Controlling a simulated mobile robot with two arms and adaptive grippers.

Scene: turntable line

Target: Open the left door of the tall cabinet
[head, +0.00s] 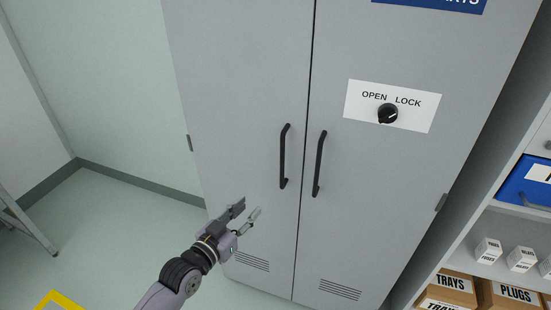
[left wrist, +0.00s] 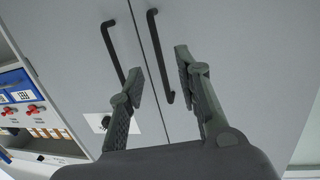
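The tall grey cabinet stands ahead with both doors shut. Its left door (head: 245,90) has a black vertical bar handle (head: 285,157) near the centre seam; this handle also shows in the left wrist view (left wrist: 159,50). My left gripper (head: 248,208) is open and empty in front of the left door, lower than the handle and to its left in the head view, apart from it. In the left wrist view the handle appears between the spread fingers (left wrist: 160,68), beyond them. My right gripper is not in view.
The right door (head: 370,210) has its own handle (head: 319,164) close by and a black knob (head: 388,114) on an OPEN/LOCK plate. Shelving with a blue bin (head: 525,181) and cartons (head: 515,296) stands at right.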

